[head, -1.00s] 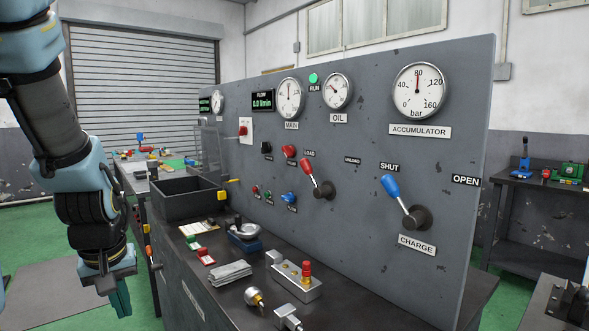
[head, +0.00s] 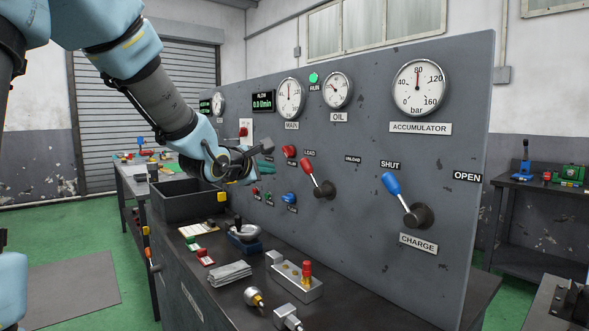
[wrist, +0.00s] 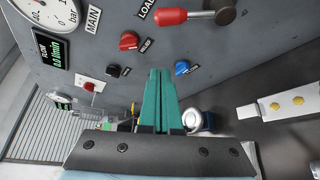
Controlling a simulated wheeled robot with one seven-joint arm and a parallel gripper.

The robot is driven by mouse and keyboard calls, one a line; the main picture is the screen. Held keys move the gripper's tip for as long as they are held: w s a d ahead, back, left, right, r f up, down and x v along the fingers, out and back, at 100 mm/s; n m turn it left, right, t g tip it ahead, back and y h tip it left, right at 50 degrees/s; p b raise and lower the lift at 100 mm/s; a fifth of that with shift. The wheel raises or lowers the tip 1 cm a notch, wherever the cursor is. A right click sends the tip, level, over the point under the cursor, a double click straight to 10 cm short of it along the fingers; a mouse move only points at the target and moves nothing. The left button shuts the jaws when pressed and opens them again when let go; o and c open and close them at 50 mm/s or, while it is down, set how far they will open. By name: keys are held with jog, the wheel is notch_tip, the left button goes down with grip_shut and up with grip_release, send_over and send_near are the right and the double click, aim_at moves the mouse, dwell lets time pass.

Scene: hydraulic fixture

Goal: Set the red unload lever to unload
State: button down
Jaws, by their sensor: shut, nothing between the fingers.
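The red unload lever (head: 309,169) is on the grey panel, between the LOAD label (head: 309,153) at its upper left and the UNLOAD label (head: 352,159) to its right. Its red handle tilts up and left, toward LOAD, from a dark round hub (head: 324,190). In the wrist view the red handle (wrist: 172,17) is at the top, beyond the fingertips. My gripper (head: 268,168) is left of the lever, in front of the panel and apart from the lever. In the wrist view its green fingers (wrist: 160,75) are together with nothing between them.
A blue-handled charge lever (head: 391,184) stands to the right, tilted toward SHUT. Red and blue knobs (head: 289,198) sit near my gripper. Below, the bench holds a dark bin (head: 178,206), a metal block with a red plunger (head: 305,270) and loose fittings.

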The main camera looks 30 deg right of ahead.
jog(key=w+d+p, duration=0.2)
jog(key=d, duration=0.7)
jog(key=shift+w+f, duration=0.3)
jog(key=shift+w, duration=0.1)
jog(key=shift+s+b, duration=0.15)
jog(key=shift+b, duration=0.45)
jog(key=shift+s+r+m+b, duration=0.1)
jog(key=shift+r+m+b, duration=0.1)
jog(key=shift+m+b, duration=0.15)
